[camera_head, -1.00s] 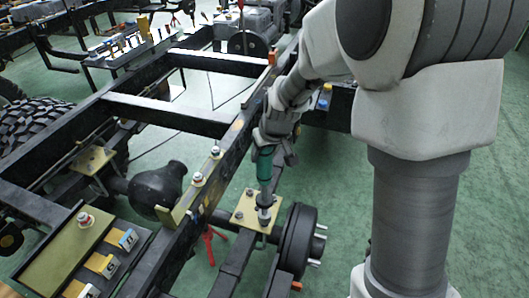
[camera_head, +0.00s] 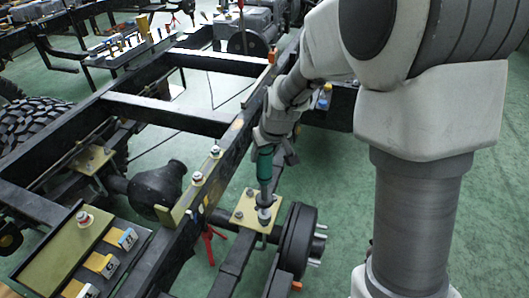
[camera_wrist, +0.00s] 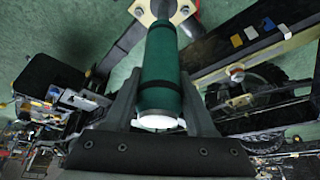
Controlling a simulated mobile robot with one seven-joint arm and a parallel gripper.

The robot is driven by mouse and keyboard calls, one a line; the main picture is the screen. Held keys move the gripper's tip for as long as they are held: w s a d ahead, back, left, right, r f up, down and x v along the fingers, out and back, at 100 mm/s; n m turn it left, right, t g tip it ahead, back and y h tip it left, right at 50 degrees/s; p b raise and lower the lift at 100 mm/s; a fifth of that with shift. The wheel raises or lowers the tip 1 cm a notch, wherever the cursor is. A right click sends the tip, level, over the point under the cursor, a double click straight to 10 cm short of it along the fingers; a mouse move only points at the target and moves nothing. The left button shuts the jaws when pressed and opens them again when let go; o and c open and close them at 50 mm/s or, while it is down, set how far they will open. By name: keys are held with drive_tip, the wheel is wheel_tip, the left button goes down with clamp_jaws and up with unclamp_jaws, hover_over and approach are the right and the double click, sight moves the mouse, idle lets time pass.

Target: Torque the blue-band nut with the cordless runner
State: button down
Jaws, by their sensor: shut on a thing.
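The cordless runner (camera_head: 265,167) is a green cylinder with a dark lower shaft and a grey socket end. My gripper (camera_head: 277,140) is shut on it and holds it nearly upright, nose down. In the wrist view the green body (camera_wrist: 161,68) lies between both fingers (camera_wrist: 160,100), with a white end toward the palm. The socket end is at the right part of a yellowish plate (camera_head: 240,212) on the axle, beside the brake drum. The fastener under it is hidden, so I cannot see a blue band there or tell how it is seated. Other bolts show on this plate.
A black chassis rail (camera_head: 180,232) with upright bolts runs beside the plate. The brake drum (camera_head: 298,240) with studs stands right of it. A tray (camera_head: 62,260) with several tagged blocks is at lower left. Green floor is open at right.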

drive_tip(key=shift+w+f+b, duration=0.1)
drive_tip(key=shift+f+b, duration=1.35)
drive_tip(key=shift+f, duration=0.1)
idle(2.2)
drive_tip(key=shift+s+f, duration=0.2)
drive_tip(key=shift+f, duration=0.05)
idle(1.7)
drive_tip(key=shift+r, duration=0.2)
idle(0.6)
drive_tip(key=shift+w+r+p, duration=0.2)
drive_tip(key=shift+r+p, duration=0.65)
drive_tip(key=shift+r, duration=0.75)
